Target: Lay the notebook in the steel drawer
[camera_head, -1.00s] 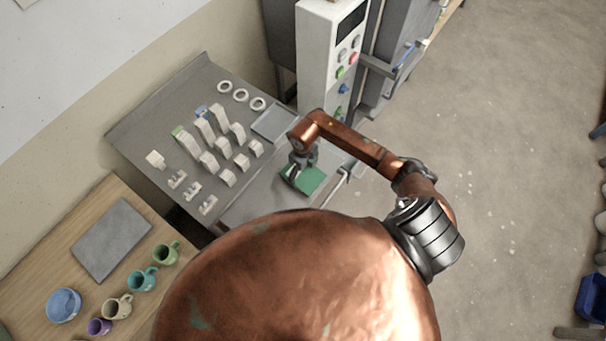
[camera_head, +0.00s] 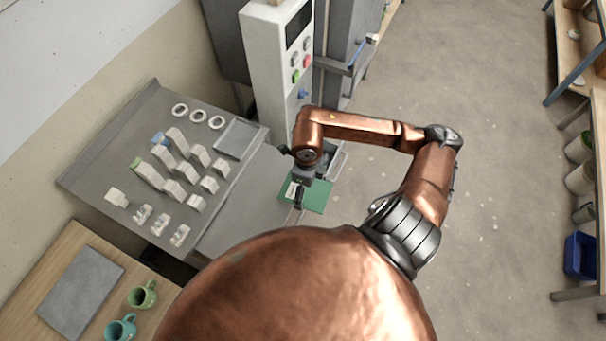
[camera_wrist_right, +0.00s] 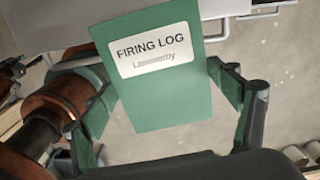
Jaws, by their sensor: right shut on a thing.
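The green notebook (camera_head: 320,196) is held in my right gripper (camera_head: 299,196), past the right edge of the steel table. In the right wrist view, the notebook (camera_wrist_right: 165,100) shows a white "FIRING LOG" label, and the green-padded fingers of my right gripper stand on both sides of it. The steel drawer (camera_head: 341,160) appears pulled out at the table's right edge, partly hidden by my right wrist and the notebook. Whether the notebook is above the drawer or beyond its rim I cannot tell.
The steel table carries several pale ceramic pieces (camera_head: 171,190), white rings (camera_head: 198,116) and a shallow grey tray (camera_head: 236,138). A white control box (camera_head: 277,70) stands behind the drawer. A wooden table with mugs (camera_head: 143,294) is at lower left.

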